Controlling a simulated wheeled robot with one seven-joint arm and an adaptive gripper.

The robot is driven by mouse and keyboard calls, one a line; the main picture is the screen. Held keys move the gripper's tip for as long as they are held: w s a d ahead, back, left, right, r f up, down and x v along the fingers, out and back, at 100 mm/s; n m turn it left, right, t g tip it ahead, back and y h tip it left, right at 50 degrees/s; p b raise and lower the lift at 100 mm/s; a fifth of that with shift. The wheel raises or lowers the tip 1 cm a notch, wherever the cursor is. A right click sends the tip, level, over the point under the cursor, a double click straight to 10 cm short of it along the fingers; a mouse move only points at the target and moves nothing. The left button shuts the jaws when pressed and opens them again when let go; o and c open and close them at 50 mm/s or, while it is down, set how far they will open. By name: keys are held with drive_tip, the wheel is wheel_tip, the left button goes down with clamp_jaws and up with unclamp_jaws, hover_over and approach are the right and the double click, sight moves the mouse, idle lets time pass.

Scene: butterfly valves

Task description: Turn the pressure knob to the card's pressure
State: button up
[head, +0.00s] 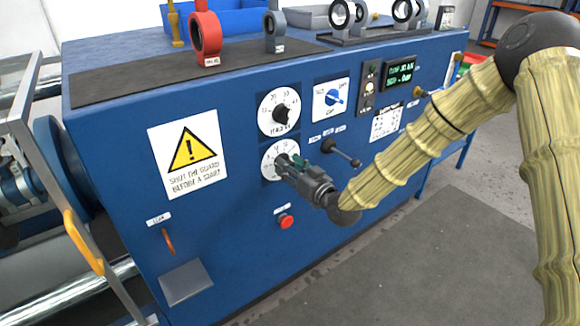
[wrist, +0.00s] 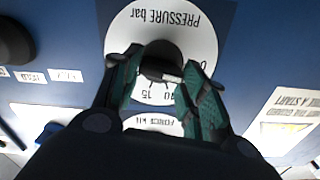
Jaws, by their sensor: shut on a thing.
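The pressure dial (head: 270,160) is the lower of two white dials on the blue machine's front. In the wrist view it appears upside down, lettered "PRESSURE bar" (wrist: 160,22). Its black knob (wrist: 158,58) has a white mark pointing to the lower right in that picture. My gripper (wrist: 160,78) has its green-padded fingers on both sides of the knob, shut on it. In the head view my gripper (head: 291,162) covers the knob and much of the dial. A white card (head: 387,122) with small print is on the panel at right; I cannot read its pressure.
The upper dial (head: 279,112) has its own black knob just above my gripper. A blue selector (head: 332,98), a black lever (head: 340,152) and a red button (head: 286,221) are close by. A green-lettered display (head: 399,74) is at right. The floor in front is clear.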

drive_tip(key=m, duration=0.8)
drive_tip(key=m+b, duration=0.1)
drive_tip(key=m, duration=0.2)
drive_tip(key=shift+w+d+f+m, duration=0.1)
drive_tip(key=shift+d+f+m, duration=0.15)
drive_tip(key=shift+m, duration=0.15)
idle(0.3)
drive_tip(key=o, duration=1)
drive_tip(key=shift+a, duration=0.1)
drive_tip(key=v, duration=1.2)
